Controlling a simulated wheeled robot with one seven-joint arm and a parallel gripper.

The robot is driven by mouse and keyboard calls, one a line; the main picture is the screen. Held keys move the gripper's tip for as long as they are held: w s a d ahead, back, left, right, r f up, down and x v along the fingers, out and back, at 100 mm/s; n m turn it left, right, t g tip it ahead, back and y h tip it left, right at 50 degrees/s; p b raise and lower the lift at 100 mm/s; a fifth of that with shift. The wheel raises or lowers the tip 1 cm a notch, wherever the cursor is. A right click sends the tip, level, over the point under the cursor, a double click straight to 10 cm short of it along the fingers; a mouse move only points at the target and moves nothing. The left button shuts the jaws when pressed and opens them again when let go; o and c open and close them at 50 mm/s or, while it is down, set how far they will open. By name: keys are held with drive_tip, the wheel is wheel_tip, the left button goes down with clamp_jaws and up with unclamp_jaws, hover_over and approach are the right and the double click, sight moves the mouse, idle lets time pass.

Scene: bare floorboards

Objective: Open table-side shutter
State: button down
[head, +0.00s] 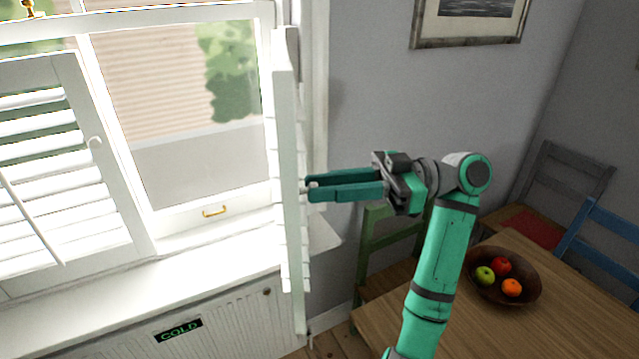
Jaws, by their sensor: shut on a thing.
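The table-side shutter (288,190) is a white louvred panel on the right of the window. It stands swung out from the window, seen nearly edge-on, with the window pane beside it uncovered. My gripper (312,187) reaches in from the right, and its teal fingers are shut on the small knob (308,185) at the shutter's edge. The fingers hide most of the knob. The other shutter (60,170), on the left, covers its part of the window and has a white hook-shaped handle.
A wooden table (400,305) with a bowl (530,298) of fruit stands at the lower right. A green chair (385,225) is behind my arm, with a blue chair (610,235) at the far right. A white radiator (230,325) marked COLD sits below the sill (120,305).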

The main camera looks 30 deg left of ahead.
drive_tip(key=shift+w+d, duration=0.5)
drive_tip(key=shift+w, duration=0.05)
drive_tip(key=c, duration=1.6)
unclamp_jaws()
drive_tip(key=shift+d, duration=0.1)
drive_tip(key=shift+v, duration=5.4)
